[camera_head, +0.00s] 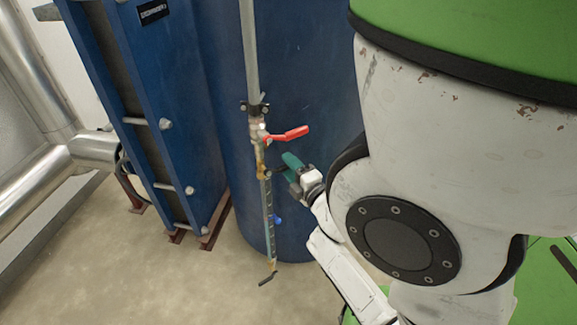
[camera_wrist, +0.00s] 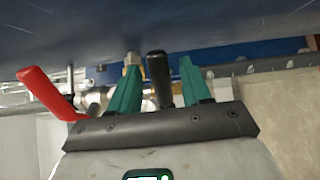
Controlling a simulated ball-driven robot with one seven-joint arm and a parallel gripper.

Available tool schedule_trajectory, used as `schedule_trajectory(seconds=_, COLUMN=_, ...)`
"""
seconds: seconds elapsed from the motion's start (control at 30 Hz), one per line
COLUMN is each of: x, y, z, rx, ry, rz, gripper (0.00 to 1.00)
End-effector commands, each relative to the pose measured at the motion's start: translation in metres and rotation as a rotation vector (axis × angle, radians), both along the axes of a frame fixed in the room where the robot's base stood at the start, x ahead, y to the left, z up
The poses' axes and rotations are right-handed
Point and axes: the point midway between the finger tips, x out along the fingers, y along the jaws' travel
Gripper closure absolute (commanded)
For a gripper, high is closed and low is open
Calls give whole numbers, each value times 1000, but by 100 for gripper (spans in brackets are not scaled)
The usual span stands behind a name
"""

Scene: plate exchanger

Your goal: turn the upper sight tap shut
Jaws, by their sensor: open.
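The upper sight tap (camera_head: 262,172) sits at the top of the sight glass on the pipe, below the red-handled valve. In the wrist view its black lever (camera_wrist: 158,75) stands up between the two green fingers. My gripper (camera_head: 289,163) is right beside the tap, and its fingers also show in the wrist view (camera_wrist: 159,62). It is open, with one finger on each side of the lever and a visible gap to the right finger. Contact with the left finger cannot be told. My gripper partly hides the tap's body.
A red lever (camera_head: 287,134) sticks out just above my gripper and shows at left in the wrist view (camera_wrist: 45,92). The blue tank (camera_head: 222,105) is close behind. A lower black lever (camera_head: 268,279) is at the sight glass's bottom. The blue plate exchanger (camera_head: 165,85) stands left.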

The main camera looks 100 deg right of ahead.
Motion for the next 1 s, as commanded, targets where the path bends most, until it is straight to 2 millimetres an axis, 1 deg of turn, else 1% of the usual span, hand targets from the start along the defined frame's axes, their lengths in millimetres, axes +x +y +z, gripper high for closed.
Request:
schedule_trajectory(seconds=0.03, x=-6, y=7, z=-2, rx=1, ry=2, rz=-3, gripper=52)
schedule_trajectory(seconds=0.3, x=-30, y=53, z=-2, rx=3, ry=1, rz=-3, gripper=52)
schedule_trajectory(seconds=0.5, x=-43, y=77, z=-1, rx=1, ry=0, rz=-1, gripper=52)
schedule_trajectory(seconds=0.7, x=-47, y=86, z=0, rx=-1, ry=0, rz=0, gripper=52)
schedule_trajectory(seconds=1.0, x=-47, y=85, z=0, rx=-1, ry=0, rz=0, gripper=52)
